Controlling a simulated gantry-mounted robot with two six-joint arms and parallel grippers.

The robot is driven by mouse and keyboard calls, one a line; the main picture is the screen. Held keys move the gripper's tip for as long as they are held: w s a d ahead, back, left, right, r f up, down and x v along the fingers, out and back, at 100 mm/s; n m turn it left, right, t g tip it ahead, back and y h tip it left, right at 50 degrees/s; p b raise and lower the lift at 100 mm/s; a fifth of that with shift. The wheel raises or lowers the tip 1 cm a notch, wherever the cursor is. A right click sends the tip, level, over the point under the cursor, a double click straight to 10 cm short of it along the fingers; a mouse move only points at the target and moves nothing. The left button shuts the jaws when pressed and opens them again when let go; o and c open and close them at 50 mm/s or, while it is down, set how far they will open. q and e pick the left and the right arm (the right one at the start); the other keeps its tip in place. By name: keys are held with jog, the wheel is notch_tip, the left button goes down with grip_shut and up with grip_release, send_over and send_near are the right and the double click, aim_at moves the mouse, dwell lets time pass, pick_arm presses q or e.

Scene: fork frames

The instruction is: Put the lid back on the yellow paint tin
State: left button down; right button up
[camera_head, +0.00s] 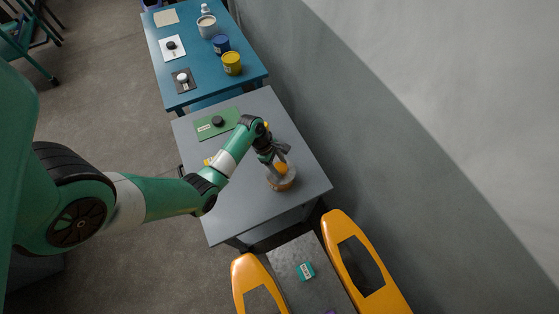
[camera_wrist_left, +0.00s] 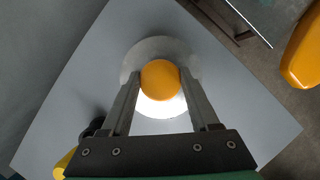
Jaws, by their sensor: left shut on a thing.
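My left gripper (camera_head: 279,160) is over the grey table, its fingers on either side of a round orange-yellow knob or ball (camera_head: 281,168). It is shut on this ball, which also shows between the fingers in the left wrist view (camera_wrist_left: 160,80). Directly under the ball is a round, low grey-topped piece with a brownish side (camera_head: 283,184); I cannot tell whether the two are joined. A yellow tin (camera_head: 231,63) stands on the far blue table. Another small yellow thing (camera_head: 266,125) is mostly hidden behind my left wrist. My right gripper is not in view.
The grey table (camera_head: 235,215) has free room in front. A green mat (camera_head: 230,118) with a dark round object lies at its back left. A blue tin (camera_head: 221,45), a cup (camera_head: 207,26) and small cards stand on the blue table. Orange-yellow shells (camera_head: 355,250) flank a lower grey surface.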

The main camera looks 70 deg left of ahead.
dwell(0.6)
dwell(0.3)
pick_arm(q)
jog(key=shift+c, duration=0.2)
grip_release()
jog(key=shift+o, duration=0.2)
jog(key=shift+r+p, duration=0.1)
jog(key=shift+p, duration=0.25)
notch_tip(320, 180, up, 7)
jog(key=p, duration=0.7)
jog(key=shift+p, duration=0.35)
grip_shut()
